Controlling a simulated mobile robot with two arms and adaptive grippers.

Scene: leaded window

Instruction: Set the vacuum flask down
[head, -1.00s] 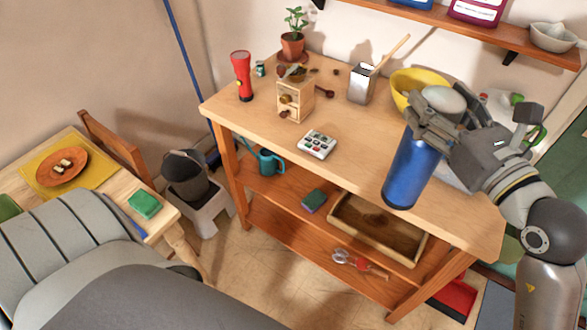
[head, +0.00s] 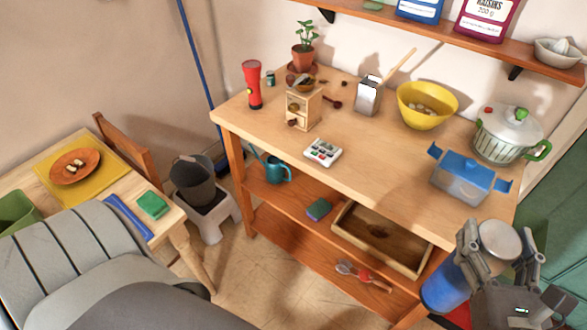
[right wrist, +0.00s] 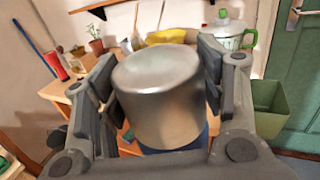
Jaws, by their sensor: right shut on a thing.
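The vacuum flask (head: 446,287) has a blue body and a silvery cap. My right gripper (head: 485,250) is shut on it near the cap, at the lower right of the head view, in front of the wooden workbench (head: 372,153). The flask looks slightly tilted, and its lower end seems clear of the bench top. In the right wrist view the silvery cap (right wrist: 158,95) fills the space between the two fingers, with a little blue body below it. My left gripper is not in view.
The bench top holds a blue-lidded container (head: 462,178), a pot (head: 508,135), a yellow bowl (head: 427,105), a calculator-like device (head: 323,152), a wooden grinder (head: 303,104) and a red flashlight (head: 253,85). The front middle of the top is bare. A wooden tray (head: 381,237) sits on the shelf below.

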